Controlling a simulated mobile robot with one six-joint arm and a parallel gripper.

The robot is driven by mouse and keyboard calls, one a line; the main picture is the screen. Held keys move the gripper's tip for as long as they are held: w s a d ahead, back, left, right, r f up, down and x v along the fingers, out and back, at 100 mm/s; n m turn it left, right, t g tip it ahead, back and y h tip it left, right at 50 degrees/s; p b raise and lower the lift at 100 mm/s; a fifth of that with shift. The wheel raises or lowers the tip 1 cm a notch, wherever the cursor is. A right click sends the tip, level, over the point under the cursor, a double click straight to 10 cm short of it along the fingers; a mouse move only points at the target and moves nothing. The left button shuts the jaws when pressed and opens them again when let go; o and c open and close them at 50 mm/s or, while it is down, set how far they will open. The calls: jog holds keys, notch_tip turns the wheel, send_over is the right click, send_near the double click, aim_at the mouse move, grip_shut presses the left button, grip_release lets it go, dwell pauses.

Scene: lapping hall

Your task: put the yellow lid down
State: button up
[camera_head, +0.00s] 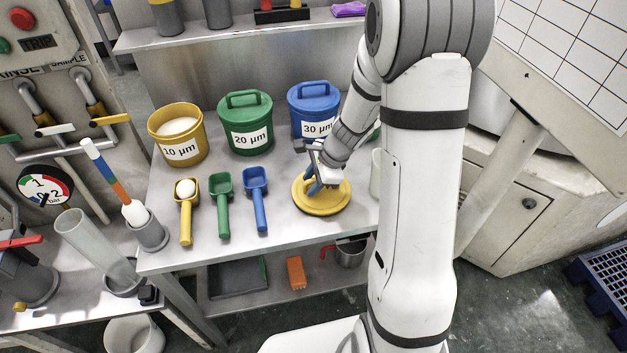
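The yellow lid (324,206) is a round disc lying flat, at or very close to the bench top, right of the blue scoop and in front of the blue bucket. I cannot tell whether a small gap remains under it. My gripper (315,185) points down over the middle of the lid, its bluish fingers at the place of the lid's handle. The handle is hidden by the fingers and wrist, so I cannot see whether they are closed on it. The yellow bucket (178,142), labelled 10 µm, stands open at the left with pale powder inside.
A green bucket (246,125) and a blue bucket (309,103), both lidded, stand along the back. A yellow scoop (186,224) holding powder, a green scoop (222,206) and a blue scoop (259,200) lie in front. A pale container (376,172) is partly hidden behind my arm.

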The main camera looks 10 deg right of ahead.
aim_at(330, 193)
jog(key=shift+d+r, duration=0.15)
jog(key=shift+r, duration=0.4)
jog(key=p+v, duration=0.2)
jog(key=v, duration=0.8)
jog(key=s+a+r+n+h, duration=0.1)
jog(key=s+r+n, duration=0.3)
jog(key=s+n, duration=0.4)
jog(key=s+a+r+n+h, duration=0.1)
jog(key=s+r+n+h, duration=0.2)
jog(key=s+n, duration=0.6)
notch_tip(330, 193, up, 3)
jog(key=shift+s+f+n+h, duration=0.2)
jog(key=shift+s+n+h, duration=0.1)
jog(key=shift+s, duration=0.2)
